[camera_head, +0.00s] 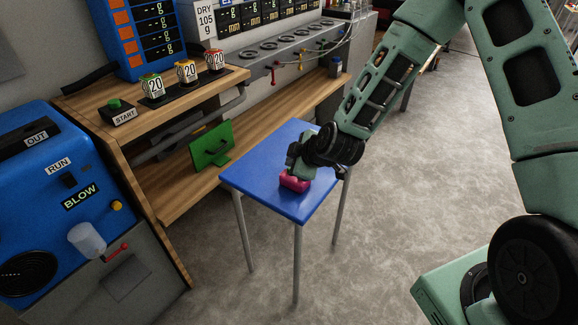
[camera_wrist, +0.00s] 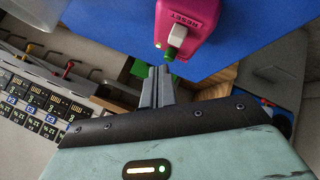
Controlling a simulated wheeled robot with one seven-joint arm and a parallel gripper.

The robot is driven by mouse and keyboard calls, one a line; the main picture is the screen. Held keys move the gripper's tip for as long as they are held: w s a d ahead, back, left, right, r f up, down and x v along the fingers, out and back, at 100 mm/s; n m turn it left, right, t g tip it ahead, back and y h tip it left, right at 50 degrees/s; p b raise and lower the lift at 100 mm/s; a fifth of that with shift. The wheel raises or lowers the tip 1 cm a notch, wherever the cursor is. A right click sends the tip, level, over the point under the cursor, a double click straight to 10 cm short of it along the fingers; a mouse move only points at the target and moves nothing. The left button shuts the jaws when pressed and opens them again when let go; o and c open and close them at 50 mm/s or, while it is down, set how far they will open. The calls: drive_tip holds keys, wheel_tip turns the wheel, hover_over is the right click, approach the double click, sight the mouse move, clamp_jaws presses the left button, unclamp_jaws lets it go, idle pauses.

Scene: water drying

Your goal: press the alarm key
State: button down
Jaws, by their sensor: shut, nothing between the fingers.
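A pink box (camera_wrist: 190,30) marked RESET lies on the blue table. I cannot tell for sure which part is the alarm key. My gripper (camera_wrist: 160,70) is shut and empty, its fingertips just short of the green button in the wrist view; I cannot tell whether they touch. In the head view the pink box (camera_head: 295,182) sits near the middle of the table, partly hidden by my gripper.
The blue table (camera_head: 250,180) is otherwise bare. A wooden bench (camera_head: 185,195) with a green panel (camera_head: 212,145) stands left of it. A START button box (camera_head: 118,112) and several numbered weights stand on the bench. A blue machine (camera_head: 60,180) is at far left. Grey floor is open at right.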

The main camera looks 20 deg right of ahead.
drive_tip(key=shift+r, duration=0.4)
wheel_tip(320, 180, up, 6)
drive_tip(key=p, duration=0.5)
idle(0.5)
drive_tip(key=s+a+r+g+y+p, duration=0.1)
drive_tip(key=s+a+r+g+p, duration=0.4)
drive_tip(key=s+a+r, duration=0.6)
drive_tip(key=s+d+r+m+g+h+p, duration=0.1)
drive_tip(key=s+d+r+m+g+p, duration=0.1)
drive_tip(key=s+r, duration=0.5)
drive_tip(key=s+d+r+m+g+h+p, duration=0.1)
drive_tip(key=s+r, duration=0.5)
drive_tip(key=s, duration=0.8)
drive_tip(key=shift+s+d+r+m+g+h+p, duration=0.25)
drive_tip(key=shift+d+r+m+g+h+p, duration=0.3)
drive_tip(key=shift+m+p, duration=0.4)
